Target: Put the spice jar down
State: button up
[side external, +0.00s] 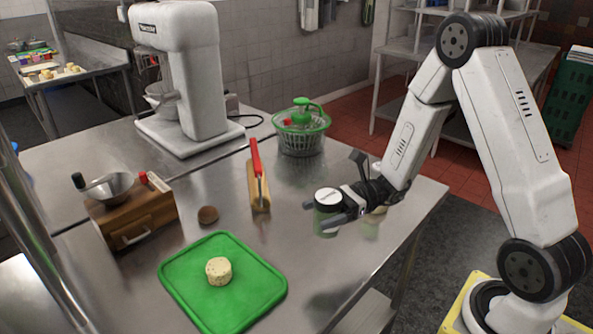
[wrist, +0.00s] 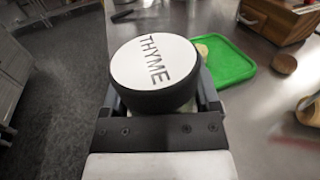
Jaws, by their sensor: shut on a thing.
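The spice jar (side external: 327,222) has a green body and a white lid with a dark rim. In the wrist view its lid (wrist: 154,62) reads "THYME" and fills the middle of the picture. My gripper (side external: 338,207) is shut on the jar, with the fingers at its sides. The jar looks upright over the front right part of the steel table (side external: 345,262). I cannot tell for sure whether its base touches the table. The lid hides most of the fingers in the wrist view.
A green board (side external: 183,283) with a pale round piece (side external: 219,271) lies to the left. A tan item (side external: 379,210) is partly hidden by my gripper.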

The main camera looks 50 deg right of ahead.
aim_at(316, 201)
jog(key=shift+r, duration=1.65)
jog(key=w+d+f+m+t+h, duration=0.1)
jog(key=w+d+m+t+h, duration=0.7)
jog(key=w+d, duration=0.85)
jog(key=w+d+r+m+t+h, duration=0.1)
jog(key=w+d+m+t+h, duration=0.15)
jog(key=d, duration=0.75)
jog(key=w+d+m+t+h, duration=0.2)
jog(key=d+h, duration=0.2)
jog(key=d, duration=0.6)
jog(key=shift+m+h, duration=0.25)
jog(key=shift+s+d+f, duration=0.1)
jog(key=shift+d+f, duration=0.05)
jog(key=shift+f, duration=2.7)
jog(key=shift+d+f, duration=0.1)
jog(key=shift+f, duration=2.7)
jog(key=shift+f, duration=0.1)
jog(key=shift+f, duration=1.75)
jog(key=shift+f, duration=0.1)
